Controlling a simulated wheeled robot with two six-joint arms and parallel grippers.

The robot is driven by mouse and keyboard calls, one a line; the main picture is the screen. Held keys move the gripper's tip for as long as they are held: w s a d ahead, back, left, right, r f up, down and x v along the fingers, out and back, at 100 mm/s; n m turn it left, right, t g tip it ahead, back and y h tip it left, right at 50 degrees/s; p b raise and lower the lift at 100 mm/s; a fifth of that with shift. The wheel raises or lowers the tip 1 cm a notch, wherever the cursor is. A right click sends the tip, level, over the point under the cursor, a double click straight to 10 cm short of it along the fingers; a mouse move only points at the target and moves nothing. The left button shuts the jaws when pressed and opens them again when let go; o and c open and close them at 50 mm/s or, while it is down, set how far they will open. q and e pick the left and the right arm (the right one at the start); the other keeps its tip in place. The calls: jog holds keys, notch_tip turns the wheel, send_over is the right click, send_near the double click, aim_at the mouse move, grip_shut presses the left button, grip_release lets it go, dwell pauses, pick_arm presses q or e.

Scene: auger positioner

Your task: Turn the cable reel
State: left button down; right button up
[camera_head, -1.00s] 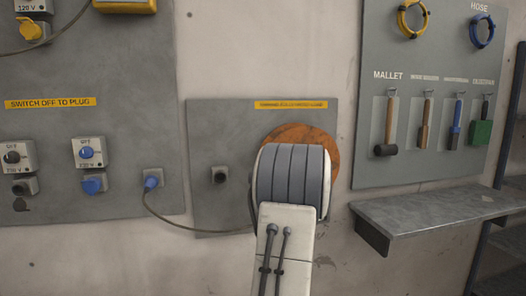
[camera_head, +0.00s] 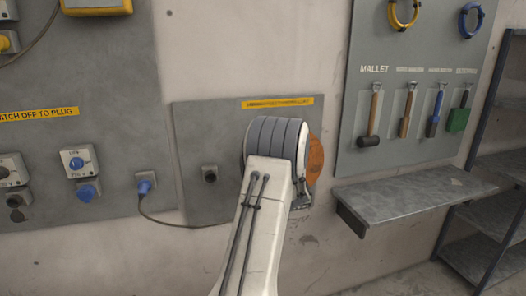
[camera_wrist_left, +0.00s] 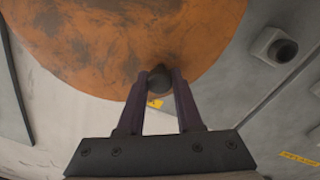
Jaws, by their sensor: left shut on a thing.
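The cable reel is an orange, scuffed disc on a grey wall panel. In the head view only its right edge (camera_head: 315,160) shows, the rest hidden behind my arm. In the left wrist view the disc (camera_wrist_left: 110,35) fills the top, with a dark round knob (camera_wrist_left: 160,80) near its rim. My left gripper (camera_wrist_left: 160,86) is shut on this knob, one finger on each side. In the head view my arm hides this gripper. My right gripper is in neither view.
A blue plug (camera_head: 146,184) with a thin cable sits left of the reel panel (camera_head: 200,125), which also has a black socket (camera_head: 210,174). A metal shelf (camera_head: 410,193) juts out at right, below a tool board (camera_head: 350,150). Shelving (camera_head: 490,225) stands farther right.

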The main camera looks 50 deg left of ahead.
pick_arm(q)
jog(key=shift+w+d+f, duration=0.15)
jog(key=shift+d+f, duration=0.1)
jog(key=shift+f, duration=0.1)
jog(key=c, duration=0.6)
grip_release()
jog(key=shift+w+d+r, duration=0.1)
jog(key=shift+a+r, duration=0.1)
jog(key=shift+a, duration=0.1)
jog(key=b+v, duration=0.2)
jog(key=v, duration=0.8)
jog(key=shift+s+d+b, duration=0.25)
jog(key=shift+s+b, duration=0.05)
jog(key=shift+b, duration=0.05)
